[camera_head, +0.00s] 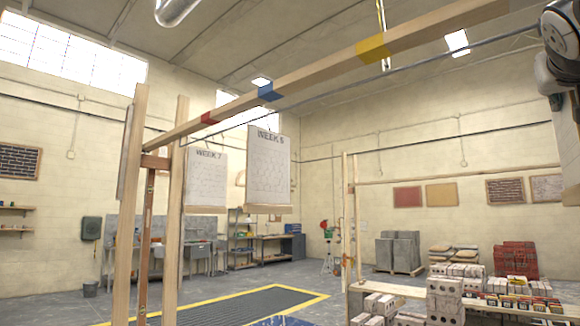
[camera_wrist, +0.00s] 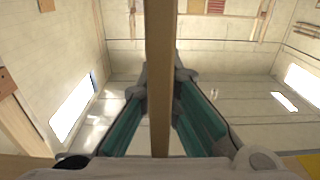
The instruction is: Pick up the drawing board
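Two pale boards with line drawings hang under a long wooden beam in the head view, one marked WEEK 5 (camera_head: 267,172) and one marked WEEK 7 (camera_head: 204,178). I cannot tell which is the drawing board. My gripper (camera_wrist: 161,85) shows in the wrist view with its teal-padded fingers apart. A long brown wooden strip (camera_wrist: 160,40) runs up the middle of that view, between the fingers as seen. I cannot tell whether it touches them or what it belongs to. In the head view my arm shows at the upper right and my fingers are out of sight.
The beam (camera_head: 320,68), with red, blue and yellow bands, crosses overhead from wooden posts (camera_head: 132,205) at the left. Bricks (camera_head: 445,299) and coloured items on planks fill the lower right. A yellow-edged dark floor mat (camera_head: 235,308) lies at the front.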

